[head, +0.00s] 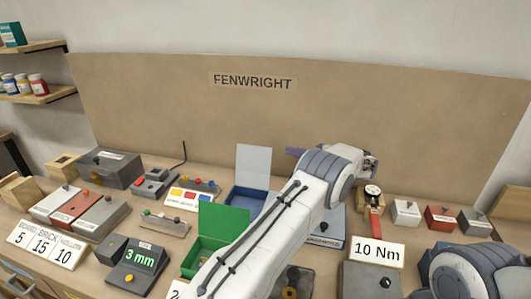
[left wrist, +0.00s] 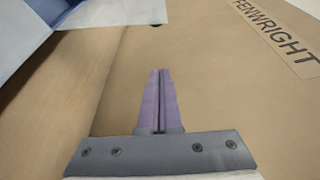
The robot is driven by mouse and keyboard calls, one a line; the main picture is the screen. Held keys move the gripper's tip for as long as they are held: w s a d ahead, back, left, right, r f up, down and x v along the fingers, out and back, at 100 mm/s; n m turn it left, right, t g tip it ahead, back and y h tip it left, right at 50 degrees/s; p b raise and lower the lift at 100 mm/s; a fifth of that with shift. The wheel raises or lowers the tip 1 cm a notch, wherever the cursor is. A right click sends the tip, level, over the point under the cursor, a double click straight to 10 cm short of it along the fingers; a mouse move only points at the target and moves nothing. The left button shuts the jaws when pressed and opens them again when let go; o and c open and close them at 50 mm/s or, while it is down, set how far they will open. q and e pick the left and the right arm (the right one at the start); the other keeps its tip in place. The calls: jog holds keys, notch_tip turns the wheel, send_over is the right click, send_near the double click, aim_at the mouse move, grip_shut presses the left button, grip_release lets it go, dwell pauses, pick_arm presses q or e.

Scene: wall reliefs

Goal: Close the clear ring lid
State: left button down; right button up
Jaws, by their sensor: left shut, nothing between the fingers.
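I cannot make out a lid that is plainly a clear ring lid. A pale upright lid (head: 254,167) stands open at the back of a blue box (head: 247,202) in the middle of the bench. My left gripper (head: 294,152) is just right of this lid's upper part in the head view, its purple fingers pointing left. In the left wrist view the fingers (left wrist: 160,100) are together and empty, and a pale panel (left wrist: 90,15) shows at the upper left. My arm hides part of the bench. My right gripper is out of view.
A green box (head: 205,250) with its lid up stands in front of the blue box. A device marked 3 mm (head: 138,262) is at left. A red-handled gauge (head: 374,205) and small labelled boxes (head: 440,218) are at right. A brown backboard (head: 420,120) stands behind.

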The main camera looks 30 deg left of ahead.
aim_at(264, 148)
pick_arm(q)
jog(key=a+p, duration=0.1)
jog(key=a, duration=0.2)
jog(key=a+p, duration=0.1)
jog(key=a, duration=0.2)
jog(key=a+p, duration=0.1)
jog(key=a, duration=0.3)
jog(key=shift+w+a+f, duration=0.1)
jog(key=shift+w+f, duration=0.15)
jog(key=shift+w, duration=0.1)
jog(key=shift+s+a+r+p, duration=0.1)
jog(key=shift+s+p, duration=0.05)
jog(key=shift+p, duration=0.3)
jog(key=shift+s+d+r+p, duration=0.15)
jog(key=shift+s+p, duration=0.15)
jog(key=shift+s, duration=0.25)
jog(key=shift+s+d+p, duration=0.2)
jog(key=shift+s+p, duration=0.05)
jog(key=shift+s, duration=0.3)
jog(key=shift+s+d+r+p, duration=0.15)
jog(key=shift+s+p, duration=0.15)
jog(key=shift+s, duration=0.25)
jog(key=shift+f, duration=0.1)
